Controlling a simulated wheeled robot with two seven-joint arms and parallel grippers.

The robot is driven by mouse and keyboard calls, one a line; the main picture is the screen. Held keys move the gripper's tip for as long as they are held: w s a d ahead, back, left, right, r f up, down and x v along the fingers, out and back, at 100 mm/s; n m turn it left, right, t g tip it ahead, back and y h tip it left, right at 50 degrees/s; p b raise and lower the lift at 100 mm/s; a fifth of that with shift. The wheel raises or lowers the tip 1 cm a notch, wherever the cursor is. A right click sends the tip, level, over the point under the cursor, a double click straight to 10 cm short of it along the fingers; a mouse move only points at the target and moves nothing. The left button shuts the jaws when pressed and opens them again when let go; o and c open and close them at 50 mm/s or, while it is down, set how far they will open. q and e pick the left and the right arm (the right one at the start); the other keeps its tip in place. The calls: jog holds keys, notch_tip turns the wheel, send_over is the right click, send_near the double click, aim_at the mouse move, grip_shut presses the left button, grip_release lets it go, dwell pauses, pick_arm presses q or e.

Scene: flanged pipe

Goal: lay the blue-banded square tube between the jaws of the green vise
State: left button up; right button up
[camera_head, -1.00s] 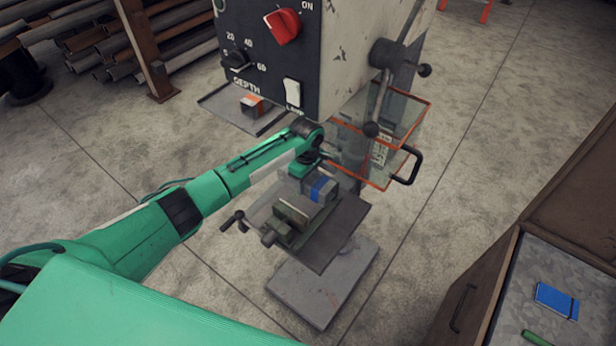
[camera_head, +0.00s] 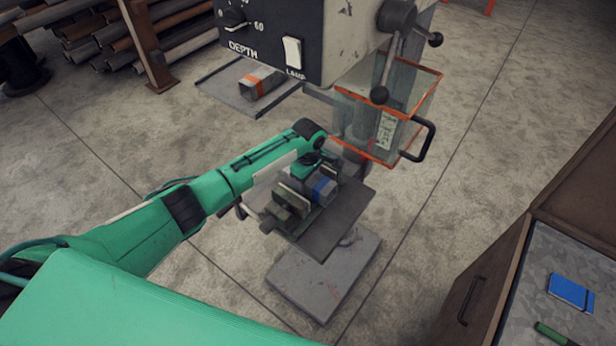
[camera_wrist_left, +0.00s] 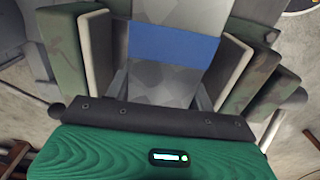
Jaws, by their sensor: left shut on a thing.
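The grey blue-banded square tube (camera_head: 324,187) is at the vise on the drill press table. My left gripper (camera_head: 312,172) is shut on it from above. The green vise (camera_head: 290,203) shows its pale-faced near jaw left of the tube; the far jaw is largely hidden by gripper and tube. In the left wrist view the tube's blue band (camera_wrist_left: 174,44) lies between a left jaw (camera_wrist_left: 88,58) and a right jaw (camera_wrist_left: 245,85), with a narrow gap visible at the right. Whether the tube touches the vise bed cannot be told. My right gripper is out of view.
The drill press head (camera_head: 300,35) overhangs behind my left arm. A clear guard with orange edges (camera_head: 385,115) stands right of the vise. An orange-banded block (camera_head: 262,82) lies on a grey tray (camera_head: 222,85). A cabinet with a blue notebook (camera_head: 571,292) is at the right.

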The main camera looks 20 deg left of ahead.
pick_arm(q)
jog(key=shift+f, duration=0.4)
jog(key=o, duration=1.4)
jog(key=shift+o, duration=0.2)
jog(key=shift+f, duration=0.1)
